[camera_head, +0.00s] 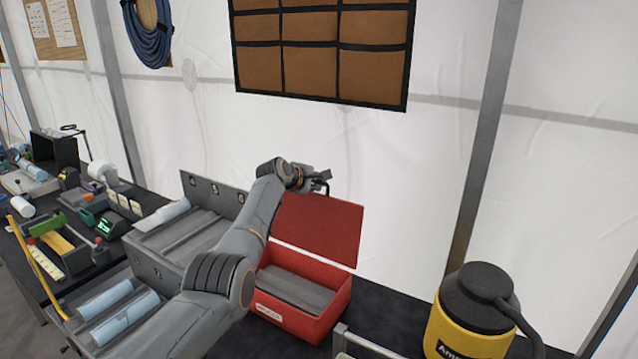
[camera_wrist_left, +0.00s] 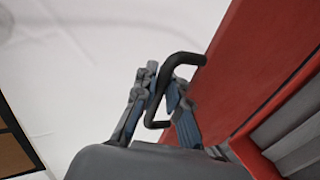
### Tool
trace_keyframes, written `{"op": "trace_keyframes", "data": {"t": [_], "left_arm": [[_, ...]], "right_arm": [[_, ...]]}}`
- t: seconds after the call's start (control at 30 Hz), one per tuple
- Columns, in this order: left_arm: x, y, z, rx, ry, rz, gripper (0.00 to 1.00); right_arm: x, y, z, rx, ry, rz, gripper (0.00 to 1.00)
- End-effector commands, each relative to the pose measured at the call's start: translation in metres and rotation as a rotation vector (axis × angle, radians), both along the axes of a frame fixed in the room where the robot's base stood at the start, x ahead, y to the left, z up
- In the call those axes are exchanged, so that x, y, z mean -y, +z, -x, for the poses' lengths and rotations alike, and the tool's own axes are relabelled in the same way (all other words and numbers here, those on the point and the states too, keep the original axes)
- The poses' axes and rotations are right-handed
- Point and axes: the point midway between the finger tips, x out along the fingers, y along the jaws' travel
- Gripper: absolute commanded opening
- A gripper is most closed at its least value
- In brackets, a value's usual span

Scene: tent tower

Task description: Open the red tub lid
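The red tub (camera_head: 322,318) stands on the dark table with a grey ribbed interior and a pale label on its front. Its red lid (camera_head: 322,228) is raised on the tub's back side, standing steeply up, so the inside shows. The lid also fills the right of the left wrist view (camera_wrist_left: 248,62). My left gripper (camera_head: 322,181) is at the lid's upper edge. In the left wrist view its two fingers (camera_wrist_left: 162,92) are closed around the bar of the black lid handle (camera_wrist_left: 183,59). My right gripper is not in view.
A grey open box (camera_head: 212,187) and a tray with pale blue rolls (camera_head: 105,298) stand left of the tub. A yellow and black canister (camera_head: 468,325) stands at the right. A white tent wall with a brown pocket organiser (camera_head: 318,52) is behind.

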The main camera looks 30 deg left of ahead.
Motion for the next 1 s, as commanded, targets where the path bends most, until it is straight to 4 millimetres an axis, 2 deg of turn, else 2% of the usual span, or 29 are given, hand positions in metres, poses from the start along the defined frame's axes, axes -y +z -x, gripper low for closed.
{"op": "trace_keyframes", "data": {"t": [0.03, 0.1, 0.57, 0.77, 1.0], "left_arm": [[-0.001, 0.003, 0.0, 0.004, 0.002, -0.001, 0.23], [-0.001, 0.002, 0.0, 0.003, 0.001, 0.0, 0.32], [-0.001, 0.001, 0.005, -0.002, -0.002, -0.001, 0.32], [-0.002, 0.008, 0.019, -0.001, -0.002, -0.004, 0.32], [-0.004, 0.022, 0.045, 0.0, 0.0, -0.004, 0.32]], "right_arm": [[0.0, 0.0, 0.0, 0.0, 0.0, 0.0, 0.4], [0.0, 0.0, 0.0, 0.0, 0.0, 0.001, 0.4], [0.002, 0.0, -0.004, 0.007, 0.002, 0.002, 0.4], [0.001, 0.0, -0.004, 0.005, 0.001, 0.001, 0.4], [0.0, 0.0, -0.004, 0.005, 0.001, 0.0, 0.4]]}}
